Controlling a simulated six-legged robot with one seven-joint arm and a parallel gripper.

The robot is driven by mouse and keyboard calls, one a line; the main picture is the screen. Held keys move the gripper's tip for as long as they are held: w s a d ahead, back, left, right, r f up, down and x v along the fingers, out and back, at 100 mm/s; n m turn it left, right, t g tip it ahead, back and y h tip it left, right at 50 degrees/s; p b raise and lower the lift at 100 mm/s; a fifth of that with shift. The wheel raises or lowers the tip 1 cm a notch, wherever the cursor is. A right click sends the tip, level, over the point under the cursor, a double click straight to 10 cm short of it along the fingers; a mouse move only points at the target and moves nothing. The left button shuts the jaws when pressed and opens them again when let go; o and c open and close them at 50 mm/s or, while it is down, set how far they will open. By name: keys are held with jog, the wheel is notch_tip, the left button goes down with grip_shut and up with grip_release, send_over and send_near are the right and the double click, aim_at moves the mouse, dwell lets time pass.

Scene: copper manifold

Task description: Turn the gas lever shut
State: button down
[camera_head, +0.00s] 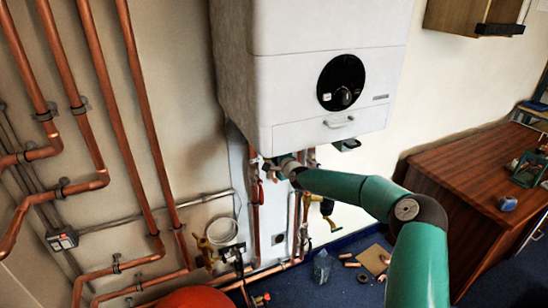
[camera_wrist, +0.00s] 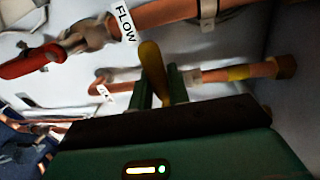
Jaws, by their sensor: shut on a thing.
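The gas lever (camera_wrist: 151,62) is a yellow handle, seen in the wrist view between the two green fingers of my gripper (camera_wrist: 158,84). The fingers are closed on it, one on each side. The handle stands crosswise to the copper pipe (camera_wrist: 215,76) beside it, which carries a yellow band (camera_wrist: 238,73). The valve body under the handle is hidden by my gripper. In the head view my gripper (camera_head: 284,164) is just under the white boiler (camera_head: 320,95), and the lever cannot be made out there.
A red lever (camera_wrist: 30,62) and a white FLOW tag (camera_wrist: 125,23) are close by in the wrist view. Vertical copper pipes (camera_head: 135,100) line the left wall. A red round object (camera_head: 198,297) is at the bottom. A wooden desk (camera_head: 465,175) stands right.

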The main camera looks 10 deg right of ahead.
jog(key=shift+a+r, duration=0.1)
jog(key=shift+r, duration=0.2)
jog(key=c, duration=1.5)
grip_release()
jog(key=shift+o, duration=0.6)
jog(key=shift+f, duration=0.1)
jog(key=v, duration=1.3)
jog(key=shift+s, duration=0.35)
